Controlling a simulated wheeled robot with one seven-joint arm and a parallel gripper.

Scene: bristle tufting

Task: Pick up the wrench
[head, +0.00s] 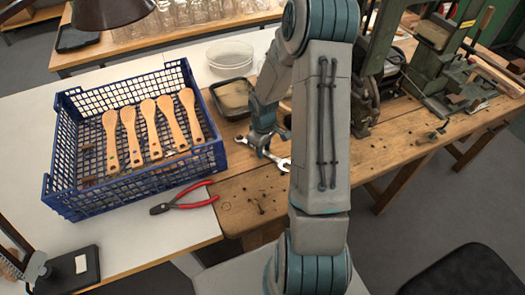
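The wrench (279,162) is a small silvery tool near the left end of the wooden workbench, just right of the blue crate. One open-jawed end shows at its right, and part of it is covered by my gripper. My gripper (262,152) points down right over the wrench, with its fingertips at or beside it. The fingers are too small and too much overlapped to tell whether they are open or shut on the wrench. I cannot tell whether the wrench rests on the bench or is lifted.
A blue crate (140,200) holding several wooden brush handles (151,128) stands to the left. Red-handled pliers (190,197) lie in front of it. A dark tray (233,97) and clear dishes (230,54) are behind my gripper. Green machinery (430,75) stands on the bench at right.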

